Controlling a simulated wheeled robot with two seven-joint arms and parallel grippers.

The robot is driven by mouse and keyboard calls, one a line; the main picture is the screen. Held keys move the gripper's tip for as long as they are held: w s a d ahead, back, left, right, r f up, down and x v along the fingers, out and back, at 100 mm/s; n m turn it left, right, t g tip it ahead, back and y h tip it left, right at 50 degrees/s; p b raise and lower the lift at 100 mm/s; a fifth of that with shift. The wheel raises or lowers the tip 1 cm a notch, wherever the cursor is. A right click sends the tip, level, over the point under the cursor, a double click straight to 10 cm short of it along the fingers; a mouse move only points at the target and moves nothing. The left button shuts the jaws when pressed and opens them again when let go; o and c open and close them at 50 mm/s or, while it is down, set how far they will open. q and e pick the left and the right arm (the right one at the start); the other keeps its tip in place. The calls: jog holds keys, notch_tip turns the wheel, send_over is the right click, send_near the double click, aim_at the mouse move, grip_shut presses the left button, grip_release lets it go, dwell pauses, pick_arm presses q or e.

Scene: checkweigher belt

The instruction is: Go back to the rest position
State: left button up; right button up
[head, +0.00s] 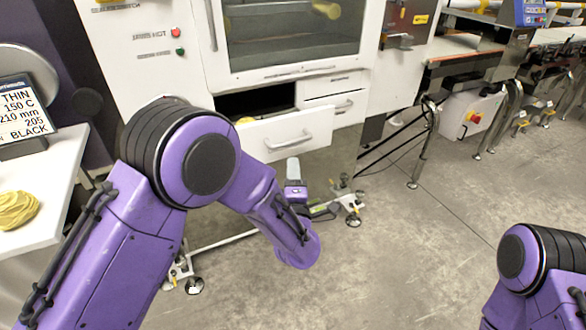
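My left arm, purple with black joint rings, comes in from the left and bends at the elbow in front of the white cabinet (130,45). Its wrist hangs low over the floor. Part of my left gripper (294,182), a grey finger on a purple mount, shows beyond the forearm, below the pulled-out drawer (290,135). The rest of this gripper is hidden by the wrist, so I cannot tell whether it is open or shut, and I see nothing held. My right arm shows only as a purple joint at the lower right; its gripper is out of view.
The open drawer juts out close to my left forearm, with a bit of something yellow (245,121) inside. A white table (60,190) at the left bears a yellow coil (17,209) and a sign (25,110). Conveyor machines (470,55) stand at the back right. The middle floor is clear.

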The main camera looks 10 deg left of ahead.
pick_arm(q)
jog(key=s+a+f+m+g+h+p, duration=0.2)
jog(key=s+a+f+m+g, duration=0.3)
jog(key=s+f, duration=0.4)
jog(key=s+a+f+m+g+h+p, duration=0.1)
jog(key=s+a+f+m+g, duration=0.3)
jog(key=s+f+m, duration=0.55)
jog(key=s+a+f+g+p, duration=0.1)
jog(key=s+a+f+g, duration=0.2)
jog(key=s, duration=0.6)
jog(key=s+a+f+g+p, duration=0.2)
jog(key=s+a+f+g, duration=0.2)
jog(key=s, duration=0.6)
jog(key=shift+s+f+n+y, duration=0.15)
jog(key=shift+s+n+y, duration=0.1)
jog(key=shift+n+y, duration=0.1)
jog(key=shift+a, duration=0.1)
